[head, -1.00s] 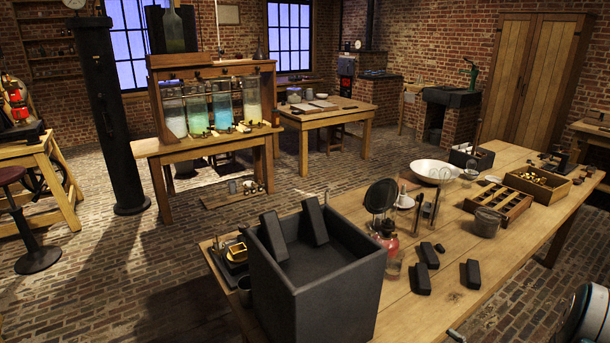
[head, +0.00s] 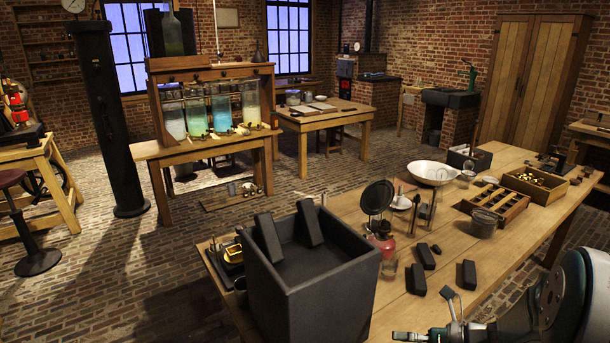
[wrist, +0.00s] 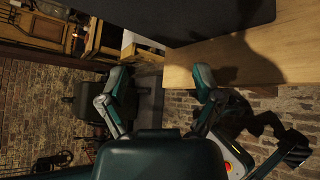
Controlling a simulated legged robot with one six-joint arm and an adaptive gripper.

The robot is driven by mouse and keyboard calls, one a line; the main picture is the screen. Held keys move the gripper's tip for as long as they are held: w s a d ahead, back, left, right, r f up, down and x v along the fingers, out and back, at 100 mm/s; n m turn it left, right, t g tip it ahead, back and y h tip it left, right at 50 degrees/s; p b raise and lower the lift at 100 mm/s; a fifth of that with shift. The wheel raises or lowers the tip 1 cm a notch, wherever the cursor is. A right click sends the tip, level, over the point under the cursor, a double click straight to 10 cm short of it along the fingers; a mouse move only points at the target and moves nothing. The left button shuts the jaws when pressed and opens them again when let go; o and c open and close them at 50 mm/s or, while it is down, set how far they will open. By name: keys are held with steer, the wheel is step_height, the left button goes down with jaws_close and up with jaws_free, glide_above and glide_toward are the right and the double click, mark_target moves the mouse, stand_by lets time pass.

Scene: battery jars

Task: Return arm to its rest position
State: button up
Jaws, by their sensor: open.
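My gripper (head: 426,316) is at the lower right of the head view, by the near edge of the wooden table (head: 520,190). In the wrist view my gripper (wrist: 160,82) has its two green fingers spread apart with nothing between them. A shadow falls on the table wood (wrist: 190,68) beside the fingers in that view. My arm runs in from the right edge of the head view.
A large black open bin (head: 310,300) on the table's near end holds two dark blocks. Several dark blocks lie loose right of it.

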steer(key=s+a+r+n+g+h, duration=0.55)
steer(key=s+a+n, duration=0.3)
steer(key=n, duration=0.55)
steer(key=s+d+r+n+t+h, duration=0.3)
steer(key=s+r+n+t+h, duration=0.2)
steer(key=n, duration=1.4)
steer(key=s+r+h, duration=0.2)
steer(key=s+r, duration=0.1)
steer(key=s, duration=0.1)
steer(key=shift+s, duration=0.2)
